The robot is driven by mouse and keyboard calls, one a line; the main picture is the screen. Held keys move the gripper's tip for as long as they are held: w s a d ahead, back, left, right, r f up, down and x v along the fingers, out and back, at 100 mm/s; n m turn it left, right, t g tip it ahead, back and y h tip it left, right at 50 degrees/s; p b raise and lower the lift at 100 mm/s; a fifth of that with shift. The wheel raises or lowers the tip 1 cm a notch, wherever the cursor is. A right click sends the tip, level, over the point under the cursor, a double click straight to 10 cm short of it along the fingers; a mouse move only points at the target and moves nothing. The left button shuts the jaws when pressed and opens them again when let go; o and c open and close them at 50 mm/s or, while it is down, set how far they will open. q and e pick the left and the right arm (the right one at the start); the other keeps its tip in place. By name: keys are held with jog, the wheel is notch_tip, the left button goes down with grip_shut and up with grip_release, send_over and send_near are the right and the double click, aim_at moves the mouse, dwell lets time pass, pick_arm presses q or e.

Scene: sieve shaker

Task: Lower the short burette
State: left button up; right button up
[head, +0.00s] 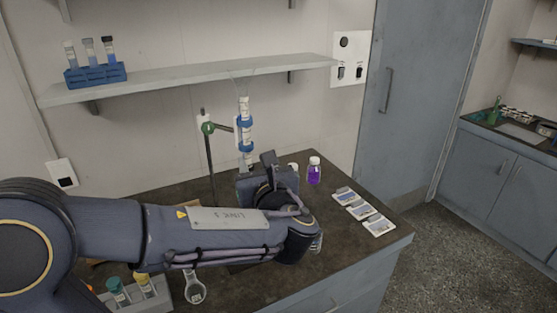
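The short burette (245,107) stands upright at the back of the dark bench, below the wall shelf. Blue clamp jaws (245,122) hold it to a stand with a dark rod (209,155) and a green knob (207,127). The burette's lower end is hidden behind my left gripper. My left gripper (262,172) reaches from the left across the bench and appears just in front of the burette's lower part. I cannot tell whether it touches the burette, and its finger gap is hidden. My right gripper is not in view.
A purple bottle (314,173) stands right of my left gripper. Several flat labelled packets (361,211) lie on the right of the bench. A blue tube rack (96,75) sits on the shelf (190,76). Another tube holder (158,296) and a white spoon-like item (194,288) are in front.

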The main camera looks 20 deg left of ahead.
aim_at(248, 145)
pick_arm(q)
jog(key=x, duration=0.9)
jog(key=shift+r, duration=0.1)
dwell(0.4)
jog(key=shift+s, duration=0.1)
jog(key=c, duration=0.6)
jog(key=shift+d+b, duration=0.1)
jog(key=shift+b, duration=0.25)
